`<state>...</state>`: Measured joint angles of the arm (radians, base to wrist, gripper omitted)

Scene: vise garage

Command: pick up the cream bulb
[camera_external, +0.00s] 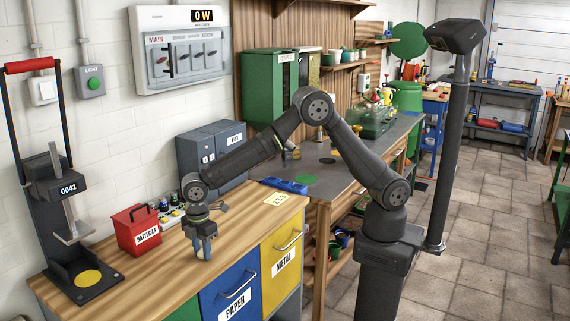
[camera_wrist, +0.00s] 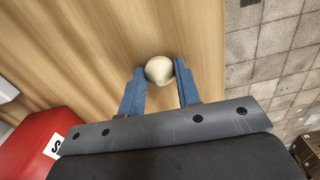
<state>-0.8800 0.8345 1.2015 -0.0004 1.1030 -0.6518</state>
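The cream bulb (camera_wrist: 159,70) shows in the wrist view as a round, pale ball between my two blue fingertips. My gripper (camera_wrist: 160,74) has a finger on each side of it, and the bulb fills the gap with no clear space on either side. In the external view my gripper (camera_external: 203,252) points down low over the wooden bench top (camera_external: 160,272). The bulb cannot be made out there. Whether it touches the bench is hard to tell.
A red batteries box (camera_external: 137,232) stands on the bench left of my gripper. A black press-like stand (camera_external: 52,195) is farther left. A grey cabinet (camera_external: 205,152) is behind, and a yellow card (camera_external: 275,199) lies to the right. Bench around my fingers is clear.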

